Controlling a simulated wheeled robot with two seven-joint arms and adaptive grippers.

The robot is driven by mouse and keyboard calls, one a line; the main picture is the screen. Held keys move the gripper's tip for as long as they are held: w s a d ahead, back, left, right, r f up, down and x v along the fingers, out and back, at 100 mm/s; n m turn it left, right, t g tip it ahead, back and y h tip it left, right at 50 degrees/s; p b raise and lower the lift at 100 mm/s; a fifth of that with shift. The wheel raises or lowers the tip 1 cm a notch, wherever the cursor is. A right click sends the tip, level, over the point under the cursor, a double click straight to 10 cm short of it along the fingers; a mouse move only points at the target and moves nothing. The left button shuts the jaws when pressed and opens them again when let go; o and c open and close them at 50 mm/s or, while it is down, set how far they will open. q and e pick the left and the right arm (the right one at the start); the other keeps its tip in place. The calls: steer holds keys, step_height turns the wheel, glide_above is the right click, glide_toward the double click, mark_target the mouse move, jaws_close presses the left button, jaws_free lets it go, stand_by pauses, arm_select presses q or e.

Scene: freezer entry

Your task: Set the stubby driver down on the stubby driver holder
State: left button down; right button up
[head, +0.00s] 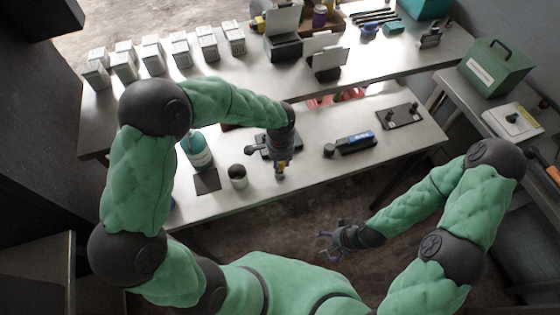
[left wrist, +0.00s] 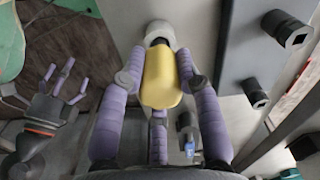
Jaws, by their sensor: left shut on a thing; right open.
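My left gripper (head: 281,174) is shut on a yellow-handled tool, which I take for the stubby driver (left wrist: 163,80), above the front part of the near metal bench. In the left wrist view the purple fingers (left wrist: 160,100) close around the yellow handle. A short grey round piece (left wrist: 160,33) with a dark centre shows just beyond the handle; I cannot tell if it belongs to the driver or a holder. A dark flat piece (head: 296,138) lies behind the gripper, partly hidden. I cannot tell which thing is the holder. My right gripper (head: 333,243) is open and empty, off the bench's front.
A grey cup (head: 238,176), a dark mat (head: 207,181) and a teal bottle (head: 197,150) stand left of my left gripper. A blue-black tool (head: 352,143) and a dark plate with knobs (head: 400,116) lie right. Bare bench lies between.

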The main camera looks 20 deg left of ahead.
arm_select(q)
steer(key=shift+f+b, duration=0.45)
steer(key=shift+f, duration=0.2)
steer(key=c, duration=0.8)
jaws_free()
steer(key=shift+r, duration=0.1)
step_height(320, 180, up, 12)
steer(key=shift+f, duration=0.1)
